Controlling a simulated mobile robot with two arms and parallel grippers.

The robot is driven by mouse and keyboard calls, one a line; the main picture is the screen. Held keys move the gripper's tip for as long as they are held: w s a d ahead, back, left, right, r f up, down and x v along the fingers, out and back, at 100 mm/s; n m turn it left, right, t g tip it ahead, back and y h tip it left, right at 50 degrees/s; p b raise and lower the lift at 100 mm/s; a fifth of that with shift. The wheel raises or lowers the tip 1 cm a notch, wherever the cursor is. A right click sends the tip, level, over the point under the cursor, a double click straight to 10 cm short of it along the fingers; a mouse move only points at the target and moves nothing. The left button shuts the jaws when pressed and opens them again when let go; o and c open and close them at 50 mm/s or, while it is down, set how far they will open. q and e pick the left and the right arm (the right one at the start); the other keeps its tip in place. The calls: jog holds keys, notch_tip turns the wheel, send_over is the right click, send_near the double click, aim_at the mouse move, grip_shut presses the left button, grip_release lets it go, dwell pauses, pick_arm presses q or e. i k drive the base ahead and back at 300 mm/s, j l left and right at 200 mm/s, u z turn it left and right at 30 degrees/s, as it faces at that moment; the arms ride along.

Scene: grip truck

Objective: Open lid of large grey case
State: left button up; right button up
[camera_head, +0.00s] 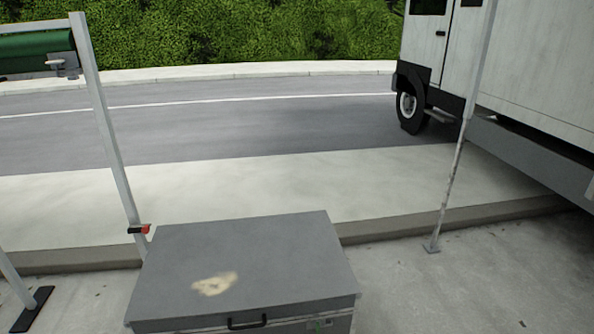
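A large grey case (270,260) stands in front of me at the bottom centre of the head view. Its flat lid is shut and has a pale worn patch (214,284) left of the middle. A dark handle (248,322) is at the front edge. The lower part of the case is cut off by the frame's bottom edge. Neither of my grippers shows in this view.
A metal pole with a red and black clamp (139,229) rises just behind the case's left corner. A thin pole (448,190) stands to the right on the pavement. A white truck (535,60) is parked at the upper right. Pavement right of the case is mostly clear.

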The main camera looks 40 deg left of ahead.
aim_at(248, 273)
jog(key=u, duration=1.6)
